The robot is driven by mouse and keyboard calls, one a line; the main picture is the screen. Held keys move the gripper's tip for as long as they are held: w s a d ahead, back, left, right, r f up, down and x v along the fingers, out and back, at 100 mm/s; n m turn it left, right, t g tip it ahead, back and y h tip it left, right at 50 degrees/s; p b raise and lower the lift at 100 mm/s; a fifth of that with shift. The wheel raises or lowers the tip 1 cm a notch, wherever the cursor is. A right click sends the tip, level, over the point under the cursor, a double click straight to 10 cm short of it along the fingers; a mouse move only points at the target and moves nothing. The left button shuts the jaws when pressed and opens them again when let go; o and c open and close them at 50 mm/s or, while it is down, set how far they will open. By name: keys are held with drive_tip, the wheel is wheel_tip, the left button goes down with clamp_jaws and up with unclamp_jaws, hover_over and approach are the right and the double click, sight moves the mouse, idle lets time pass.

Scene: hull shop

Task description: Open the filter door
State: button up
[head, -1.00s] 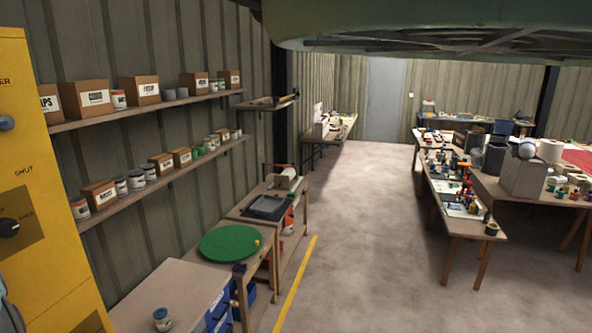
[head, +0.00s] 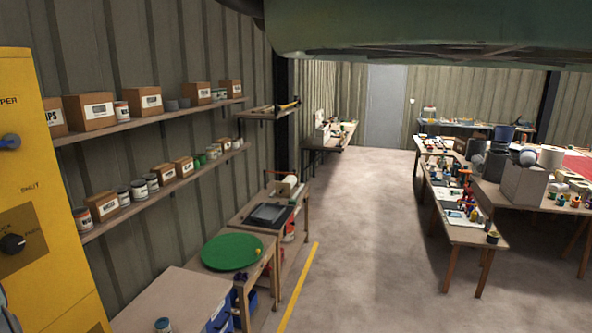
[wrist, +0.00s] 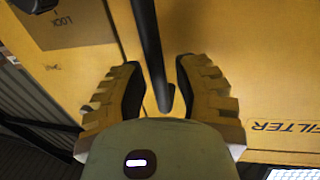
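The yellow cabinet (head: 55,230) stands at the left edge of the head view. It carries a black knob (head: 12,243) on a darker plate and a blue-grey part (head: 9,142) higher up. In the wrist view, a yellow panel lettered FILTER (wrist: 270,85) fills the right side, with the lettering upside down. A dark bar handle (wrist: 148,35) runs down from the top edge between the fingers of my gripper (wrist: 158,88). The fingers are open on either side of the bar, with a gap visible on both sides. A dark knob (wrist: 36,5) sits at upper left near the word LOCK.
Wall shelves (head: 150,123) with boxes and cans are right of the cabinet. A low bench (head: 170,298) and a table with a green disc (head: 232,253) stand below them. The floor (head: 370,240) is clear down the middle. Cluttered tables (head: 470,228) stand at right, and a green hull (head: 420,30) hangs overhead.

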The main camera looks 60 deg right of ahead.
clamp_jaws()
drive_tip(key=shift+f+b, duration=0.1)
drive_tip(key=shift+b, duration=0.35)
